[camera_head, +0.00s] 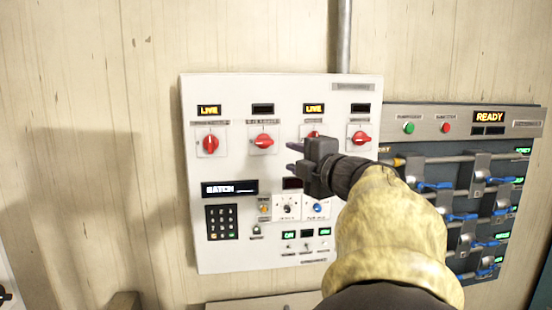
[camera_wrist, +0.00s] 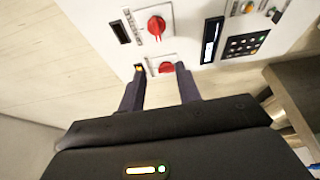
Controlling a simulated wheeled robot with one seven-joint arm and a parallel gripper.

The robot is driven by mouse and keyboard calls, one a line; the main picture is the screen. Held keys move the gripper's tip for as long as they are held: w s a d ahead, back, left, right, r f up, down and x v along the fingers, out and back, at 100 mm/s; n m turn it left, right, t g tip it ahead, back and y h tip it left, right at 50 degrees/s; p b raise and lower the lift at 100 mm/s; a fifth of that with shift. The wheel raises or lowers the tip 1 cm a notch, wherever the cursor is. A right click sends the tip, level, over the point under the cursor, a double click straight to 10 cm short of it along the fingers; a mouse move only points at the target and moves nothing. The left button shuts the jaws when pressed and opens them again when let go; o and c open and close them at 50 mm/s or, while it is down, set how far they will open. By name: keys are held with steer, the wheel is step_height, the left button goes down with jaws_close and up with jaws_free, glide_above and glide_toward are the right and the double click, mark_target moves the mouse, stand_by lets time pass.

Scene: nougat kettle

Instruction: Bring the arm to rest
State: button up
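My gripper (camera_head: 292,157) is in front of the white control panel (camera_head: 190,245), its fingers pointing left in the head view. In the wrist view its two dark fingers (camera_wrist: 160,72) are spread with a gap between them, and nothing is held. A red knob (camera_wrist: 167,68) shows beyond the gap, near the fingertips; I cannot tell how far off it is. In the head view my gripper and arm cover part of the third red knob (camera_head: 313,134) and the panel's lower right.
The white panel has more red knobs (camera_head: 210,142), a keypad (camera_head: 221,221) and a BATCH display (camera_head: 230,188). First and third knob displays read LIVE. A grey panel (camera_head: 455,120) with blue-handled valves (camera_head: 465,217) and a READY display (camera_head: 489,117) is at right. Bare wall lies left.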

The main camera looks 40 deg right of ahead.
steer(key=shift+s+a, duration=0.1)
steer(key=shift+s, duration=0.45)
steer(key=w+a+f+m+g, duration=0.2)
steer(key=w+a+f+m, duration=0.15)
steer(key=f, duration=0.35)
steer(key=w+a+f+m+g+h, duration=0.1)
steer(key=w+a+f+m, duration=0.25)
steer(key=f, duration=0.35)
steer(key=w+a+f+m+g, duration=0.2)
steer(key=w+a+f+m, duration=0.1)
steer(key=f+m, duration=0.3)
steer(key=s+a+f+m+g+y, duration=0.1)
steer(key=s+a+f+g, duration=0.4)
steer(key=a+f, duration=0.5)
steer(key=s+a+f+m+g+y, duration=0.2)
steer(key=s+a+f+g, duration=0.3)
steer(key=s+a+f, duration=0.4)
step_height(320, 180, down, 4)
steer(key=shift+s+a+r+y, duration=0.15)
steer(key=shift+a+r+y, duration=0.1)
steer(key=shift+a+y, duration=0.15)
